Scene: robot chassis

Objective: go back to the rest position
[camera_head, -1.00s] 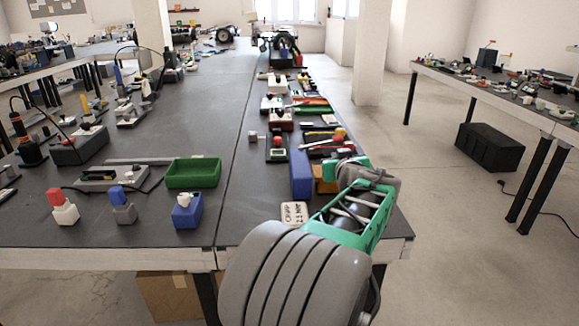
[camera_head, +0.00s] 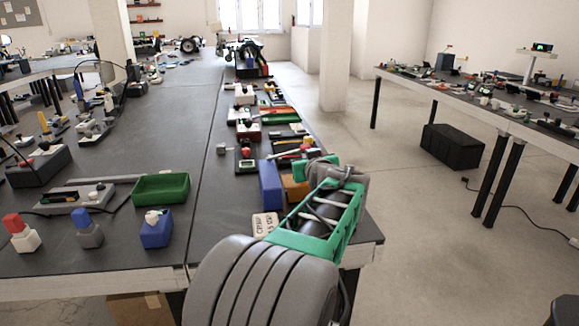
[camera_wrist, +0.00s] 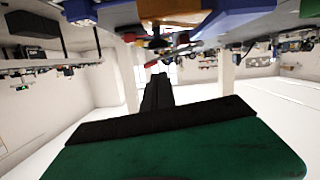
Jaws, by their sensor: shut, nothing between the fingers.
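In the wrist view, which looks turned upside down, my gripper (camera_wrist: 158,90) shows as dark fingers close together beyond the green housing. It is shut and I see nothing between the fingers. It is in open air, with the bench items along the top of that picture. In the head view I cannot make out the fingertips. A tall blue block (camera_head: 270,185) and an orange block (camera_head: 295,188) stand near the right edge of the dark workbench (camera_head: 150,100).
A green tray (camera_head: 160,188) and a blue box (camera_head: 156,230) stand on the bench's near left part. Several tools line its right side. A black crate (camera_head: 453,147) sits on the floor under the right table (camera_head: 500,120). The floor between the tables is open.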

